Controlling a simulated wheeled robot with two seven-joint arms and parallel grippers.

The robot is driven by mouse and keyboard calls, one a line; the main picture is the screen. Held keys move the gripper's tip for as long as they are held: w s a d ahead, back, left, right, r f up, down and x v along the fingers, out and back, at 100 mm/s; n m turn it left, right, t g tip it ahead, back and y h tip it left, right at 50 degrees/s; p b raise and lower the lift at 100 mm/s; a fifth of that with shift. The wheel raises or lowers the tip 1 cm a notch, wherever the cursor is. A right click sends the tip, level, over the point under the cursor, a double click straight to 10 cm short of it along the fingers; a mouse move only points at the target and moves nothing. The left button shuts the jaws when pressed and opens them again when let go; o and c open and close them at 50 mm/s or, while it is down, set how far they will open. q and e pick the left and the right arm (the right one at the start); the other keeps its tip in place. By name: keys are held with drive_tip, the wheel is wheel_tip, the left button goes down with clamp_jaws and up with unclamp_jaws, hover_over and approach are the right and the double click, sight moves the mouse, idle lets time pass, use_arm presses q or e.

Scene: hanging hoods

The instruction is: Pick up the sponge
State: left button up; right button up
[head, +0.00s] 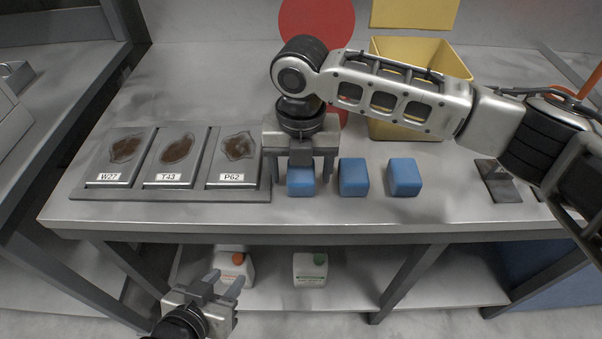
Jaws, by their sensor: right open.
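Three blue sponges stand in a row on the grey table: a left one (301,184), a middle one (354,177) and a right one (404,177). My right gripper (299,178) points down over the left sponge. Its fingers are apart, one on each side of that sponge, and the sponge's upper part is partly hidden behind the gripper. I cannot tell whether the fingers touch it. My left gripper (226,279) is open and empty, low in front of the table's front edge.
A tray (170,194) with three stained plates, labelled W27, T43 and P62, lies left of the sponges. A yellow bin (390,130) stands behind, partly hidden by my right arm. Dark flat pieces (497,181) lie at right. Two bottles stand on the lower shelf.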

drive_tip(key=shift+f, duration=0.25)
drive_tip(key=c, duration=1.1)
drive_tip(key=shift+o, duration=0.2)
drive_tip(key=shift+r, duration=0.1)
drive_tip(key=shift+r, duration=0.4)
wheel_tip(320, 180, up, 2)
drive_tip(key=shift+r, duration=0.15)
drive_tip(key=s+d+r, duration=0.3)
drive_tip(key=s+r, duration=0.6)
drive_tip(key=s, duration=0.4)
drive_tip(key=shift+s+r, duration=0.35)
drive_tip(key=shift+r, duration=0.05)
drive_tip(key=shift+o, duration=0.5)
